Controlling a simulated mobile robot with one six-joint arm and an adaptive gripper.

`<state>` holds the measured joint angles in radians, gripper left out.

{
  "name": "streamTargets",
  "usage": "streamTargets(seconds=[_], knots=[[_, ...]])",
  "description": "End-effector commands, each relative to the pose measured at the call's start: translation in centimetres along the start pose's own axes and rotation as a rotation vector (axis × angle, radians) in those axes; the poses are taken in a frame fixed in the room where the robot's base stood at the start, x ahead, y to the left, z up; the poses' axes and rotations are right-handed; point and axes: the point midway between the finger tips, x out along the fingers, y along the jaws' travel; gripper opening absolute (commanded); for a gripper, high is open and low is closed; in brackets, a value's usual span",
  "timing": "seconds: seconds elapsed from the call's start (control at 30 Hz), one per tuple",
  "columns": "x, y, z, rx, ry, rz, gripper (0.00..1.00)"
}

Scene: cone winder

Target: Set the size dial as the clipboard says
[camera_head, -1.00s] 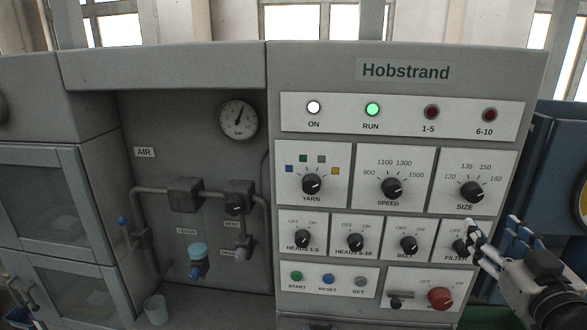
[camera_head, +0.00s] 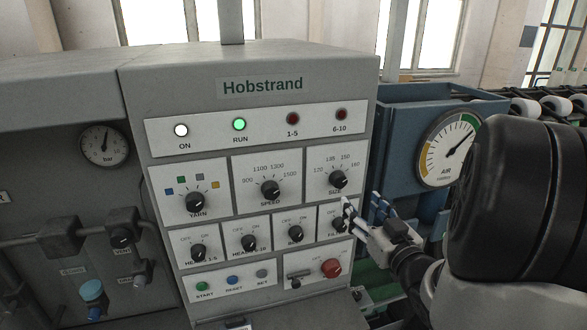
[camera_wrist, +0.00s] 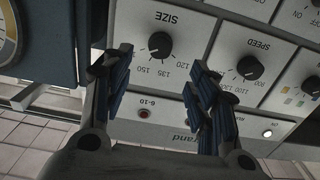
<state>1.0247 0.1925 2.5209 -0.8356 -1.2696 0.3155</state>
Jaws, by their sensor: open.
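The size dial (camera_head: 338,179) is a black round knob at the upper right of the machine's control panel, with marks 120, 135, 150 and 160 above it. It shows upside down in the wrist view (camera_wrist: 160,44), just beyond the fingertips and roughly between them. Its white pointer seems to be on the 150–160 side; the exact mark is hard to tell. My gripper (camera_head: 361,203) is open and empty, below and right of the size dial in the head view. Its blue-padded fingers also show in the wrist view (camera_wrist: 157,62), apart from the dial. No clipboard is in view.
The speed dial (camera_head: 270,191) sits left of the size dial. The filter dial (camera_head: 339,223) is below it, close to my fingers. A red knob (camera_head: 331,268) is lower down. A blue unit with an air gauge (camera_head: 449,149) stands to the right.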

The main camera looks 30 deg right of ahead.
Motion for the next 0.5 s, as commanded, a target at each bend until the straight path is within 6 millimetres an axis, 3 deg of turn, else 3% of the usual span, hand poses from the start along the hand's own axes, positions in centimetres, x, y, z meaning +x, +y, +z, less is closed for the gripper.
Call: streamTargets(seconds=[0.2,0.5], knots=[[5.2,-0.2,0.1,-0.003,0.003,-0.006,0.54],[9.8,-0.1,0.1,-0.003,0.003,-0.003,0.54]])
